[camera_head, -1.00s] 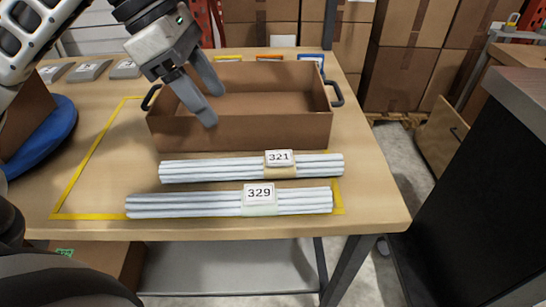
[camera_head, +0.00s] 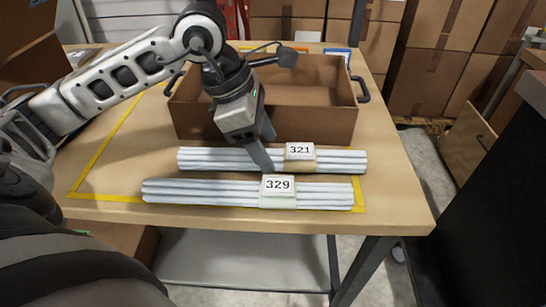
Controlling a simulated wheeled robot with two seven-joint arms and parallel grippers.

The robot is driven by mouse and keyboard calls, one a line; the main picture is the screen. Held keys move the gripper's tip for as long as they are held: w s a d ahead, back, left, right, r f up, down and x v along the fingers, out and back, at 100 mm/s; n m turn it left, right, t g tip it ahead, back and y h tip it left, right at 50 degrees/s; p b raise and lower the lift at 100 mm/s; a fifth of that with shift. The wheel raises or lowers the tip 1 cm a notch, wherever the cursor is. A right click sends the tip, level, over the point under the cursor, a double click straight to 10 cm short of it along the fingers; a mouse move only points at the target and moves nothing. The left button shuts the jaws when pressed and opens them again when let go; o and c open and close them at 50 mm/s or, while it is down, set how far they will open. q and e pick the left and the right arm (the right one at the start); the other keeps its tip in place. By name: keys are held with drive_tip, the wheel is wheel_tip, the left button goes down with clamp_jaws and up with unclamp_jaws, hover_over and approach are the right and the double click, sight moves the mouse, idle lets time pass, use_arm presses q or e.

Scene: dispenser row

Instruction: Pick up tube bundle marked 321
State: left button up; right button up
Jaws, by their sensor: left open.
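The tube bundle marked 321 (camera_head: 336,161) is a row of white tubes with a tan band and a white label. It lies on the table in front of the brown box. A second bundle marked 329 (camera_head: 200,193), with a pale green band, lies in front of it, nearer the table's front edge. My left gripper (camera_head: 265,160) is open and points down at bundle 321, just left of its label. One finger overlaps the bundle in the picture; the other is mostly hidden. I cannot tell whether it touches the tubes. My right gripper is not in view.
An open brown box (camera_head: 330,124) with dark side handles stands right behind the bundles. Yellow tape (camera_head: 110,201) marks an area on the wooden table (camera_head: 395,205). A dark cabinet (camera_head: 490,200) stands at the right. Stacked cartons (camera_head: 425,80) are behind.

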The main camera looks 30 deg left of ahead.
use_arm(q)
drive_tip(key=shift+x, duration=1.1)
